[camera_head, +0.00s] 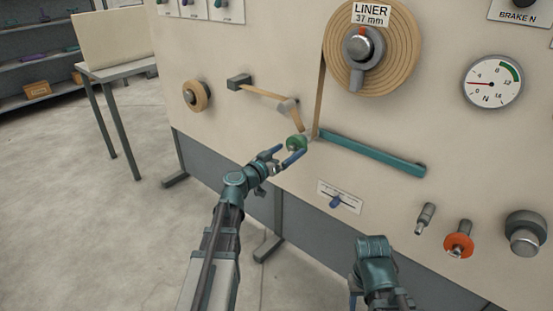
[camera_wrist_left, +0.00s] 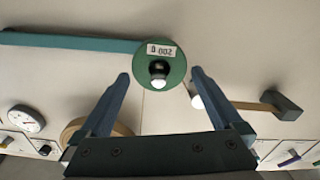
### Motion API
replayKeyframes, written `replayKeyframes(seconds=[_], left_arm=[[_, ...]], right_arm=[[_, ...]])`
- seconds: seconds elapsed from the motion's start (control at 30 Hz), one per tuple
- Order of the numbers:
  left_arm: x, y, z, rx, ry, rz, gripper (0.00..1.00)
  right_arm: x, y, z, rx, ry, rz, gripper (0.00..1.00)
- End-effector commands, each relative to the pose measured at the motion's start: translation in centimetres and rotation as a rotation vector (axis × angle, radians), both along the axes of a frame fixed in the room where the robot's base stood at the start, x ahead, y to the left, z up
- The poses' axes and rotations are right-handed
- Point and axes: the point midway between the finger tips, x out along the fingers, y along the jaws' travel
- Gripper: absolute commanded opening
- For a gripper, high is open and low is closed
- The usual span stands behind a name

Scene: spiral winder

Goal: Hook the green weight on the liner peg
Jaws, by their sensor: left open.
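The green weight (camera_head: 297,143) is a round disc at the left end of the teal bar (camera_head: 370,153) on the panel. In the left wrist view the weight (camera_wrist_left: 172,55) shows a white label and a dark opening, with a pale-tipped peg (camera_wrist_left: 158,80) showing at it. The weight appears to hang on this peg; its exact seating cannot be told. My left gripper (camera_head: 283,154) is open just in front of the weight, its fingers (camera_wrist_left: 160,77) apart on either side. My right gripper (camera_head: 373,262) is low in front of the panel, its fingertips hidden.
A tan strip runs down from the LINER roll (camera_head: 372,45) to near the weight. A wooden arm with a dark block (camera_head: 239,82) is left of it.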

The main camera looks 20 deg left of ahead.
Motion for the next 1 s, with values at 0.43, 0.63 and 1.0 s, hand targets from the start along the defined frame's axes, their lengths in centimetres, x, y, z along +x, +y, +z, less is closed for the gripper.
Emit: replayKeyframes(seconds=[0.43, 0.63, 1.0], left_arm=[[4.9, -1.8, 0.0, 0.000, 0.000, 0.000, 1.00], [5.2, -1.9, 0.0, 0.000, 0.000, 0.001, 1.00], [5.1, -1.9, 0.0, 0.000, 0.000, 0.001, 0.64]], right_arm=[[0.0, 0.0, 0.0, 0.000, 0.000, 0.000, 0.50], [0.0, 0.0, 0.0, 0.000, 0.000, 0.000, 0.50], [0.0, 0.0, 0.0, 0.000, 0.000, 0.000, 0.50]])
